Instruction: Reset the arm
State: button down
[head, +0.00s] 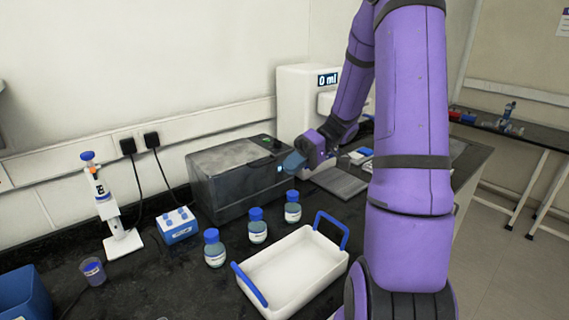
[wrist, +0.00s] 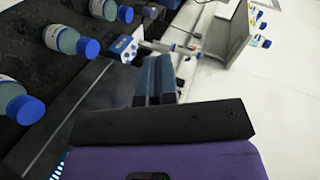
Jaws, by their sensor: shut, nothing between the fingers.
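My gripper (wrist: 155,80) is shut and empty; in the wrist view its two blue-grey fingers lie side by side. In the head view my gripper (head: 294,163) is at the end of my purple arm, in front of the right end of the dark grey box-shaped machine (head: 235,180). I cannot tell whether the fingertips touch the machine. My arm reaches over the right part of the bench and hides some of what lies behind it.
Three blue-capped bottles (head: 257,228) stand before the machine. A white tray (head: 262,301) with blue handles is nearer. A blue rack (head: 178,228) and a pipette stand (head: 121,244) are left. A white device (head: 296,90) reading "0 ml" stands behind. The floor at right is clear.

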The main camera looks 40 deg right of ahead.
jog(key=shift+s+a, duration=0.15)
jog(key=s+a+r+m+t+h, duration=0.2)
jog(key=s+a+r+t+h, duration=0.2)
jog(key=s+a+r+h, duration=0.9)
jog(key=shift+s+a+r+h, duration=0.15)
jog(key=shift+s+r+h, duration=0.25)
jog(key=shift+s+r, duration=0.95)
jog(key=shift+s+f, duration=0.35)
